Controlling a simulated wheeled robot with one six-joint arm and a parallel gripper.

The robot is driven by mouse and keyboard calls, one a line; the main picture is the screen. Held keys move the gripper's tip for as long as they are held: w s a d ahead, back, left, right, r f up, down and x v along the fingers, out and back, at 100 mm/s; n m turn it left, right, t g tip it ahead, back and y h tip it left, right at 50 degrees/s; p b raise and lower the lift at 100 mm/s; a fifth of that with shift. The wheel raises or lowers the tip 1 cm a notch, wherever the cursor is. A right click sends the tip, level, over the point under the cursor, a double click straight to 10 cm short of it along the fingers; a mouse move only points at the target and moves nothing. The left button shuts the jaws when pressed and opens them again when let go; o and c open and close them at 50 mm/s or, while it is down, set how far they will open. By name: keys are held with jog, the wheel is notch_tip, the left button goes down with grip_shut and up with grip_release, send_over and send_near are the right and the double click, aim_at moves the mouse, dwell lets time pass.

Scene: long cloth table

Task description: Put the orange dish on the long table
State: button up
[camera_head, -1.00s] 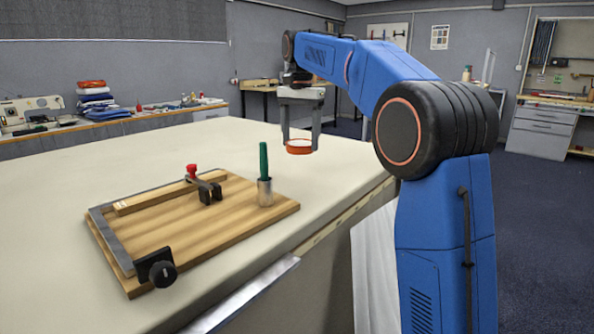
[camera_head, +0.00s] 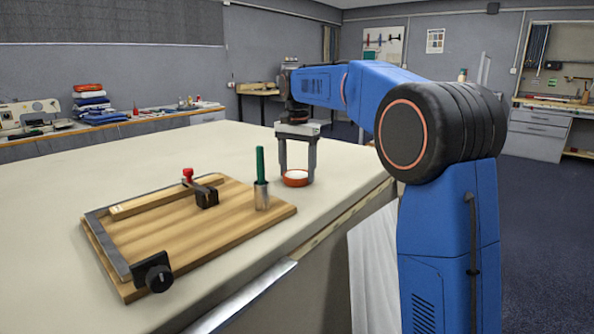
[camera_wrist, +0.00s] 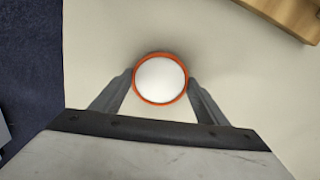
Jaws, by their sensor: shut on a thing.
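The orange dish (camera_head: 296,181) is a small round dish with an orange rim and a white inside. My gripper (camera_head: 297,173) is shut on it, with one finger on each side. The wrist view shows the dish (camera_wrist: 160,79) between the two fingertips of my gripper (camera_wrist: 160,85). The dish is level and at or just above the cream cloth of the long table (camera_head: 200,150), near its right edge. I cannot tell for sure whether its underside touches the cloth.
A wooden board (camera_head: 185,235) with a metal edge, a black knob and a red-topped clamp (camera_head: 203,190) lies to the left on the table. The cloth behind the board is clear.

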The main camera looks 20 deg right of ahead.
aim_at(297, 175)
jog(key=o, duration=1.5)
notch_tip(297, 175, up, 12)
jog(key=s+d+f+n+t, duration=0.1)
jog(key=s+d+n, duration=0.1)
jog(key=s, duration=0.8)
jog(key=s+d+f+n+t, duration=0.2)
jog(key=s+f+n, duration=0.1)
jog(key=s+f, duration=1)
jog(key=s+d+f+n+t, duration=0.1)
jog(key=s+d+f+n, duration=0.2)
jog(key=s+f, duration=1.1)
jog(key=s+n, duration=0.1)
jog(key=s, duration=0.5)
jog(key=shift+s+t, duration=0.3)
jog(key=shift+t, duration=0.1)
